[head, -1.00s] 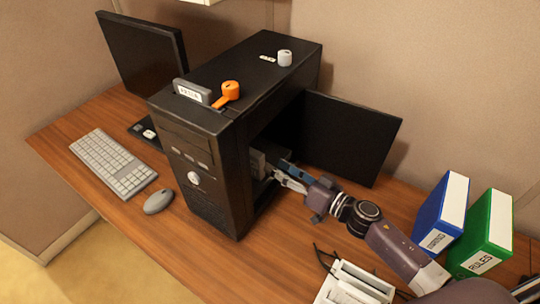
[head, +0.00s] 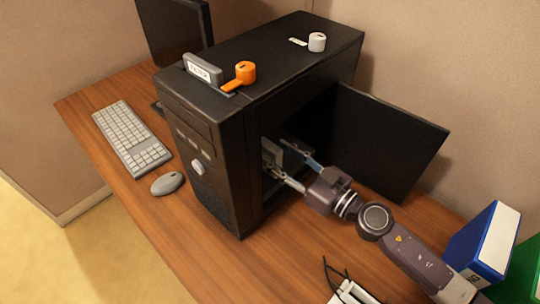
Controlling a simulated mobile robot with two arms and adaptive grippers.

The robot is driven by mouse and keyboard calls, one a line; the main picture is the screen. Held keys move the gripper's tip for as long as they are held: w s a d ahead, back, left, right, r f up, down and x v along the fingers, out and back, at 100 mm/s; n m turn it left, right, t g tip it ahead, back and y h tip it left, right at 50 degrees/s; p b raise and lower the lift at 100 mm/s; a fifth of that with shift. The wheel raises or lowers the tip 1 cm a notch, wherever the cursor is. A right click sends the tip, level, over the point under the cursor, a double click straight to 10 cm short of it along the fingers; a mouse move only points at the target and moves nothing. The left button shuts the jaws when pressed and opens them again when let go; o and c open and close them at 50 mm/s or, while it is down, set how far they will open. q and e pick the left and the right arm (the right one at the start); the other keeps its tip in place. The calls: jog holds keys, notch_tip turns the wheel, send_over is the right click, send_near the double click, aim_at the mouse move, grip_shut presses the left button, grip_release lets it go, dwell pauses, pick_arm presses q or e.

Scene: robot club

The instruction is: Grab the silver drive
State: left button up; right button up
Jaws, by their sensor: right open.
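A silver-grey boxy drive (head: 271,151) sits inside the open side of the black computer case (head: 222,180), partly in shadow. My right gripper (head: 284,158) reaches into the opening from the right. Its two fingers are spread apart, with the tips close to the drive. I cannot tell whether they touch it, and the drive's far parts are hidden inside the case. My left gripper is not in view.
The case's dark side panel (head: 382,145) stands open behind my arm. An orange item (head: 244,73), a white knob (head: 317,42) and a grey labelled block (head: 203,70) are on top. A keyboard (head: 131,138) and mouse (head: 167,183) lie left; a blue binder (head: 482,243) stands right.

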aim_at(269, 145)
jog(key=x, duration=0.3)
jog(key=shift+w+r, duration=0.1)
jog(key=shift+w, duration=0.45)
jog(key=shift+a, duration=0.2)
grip_shut()
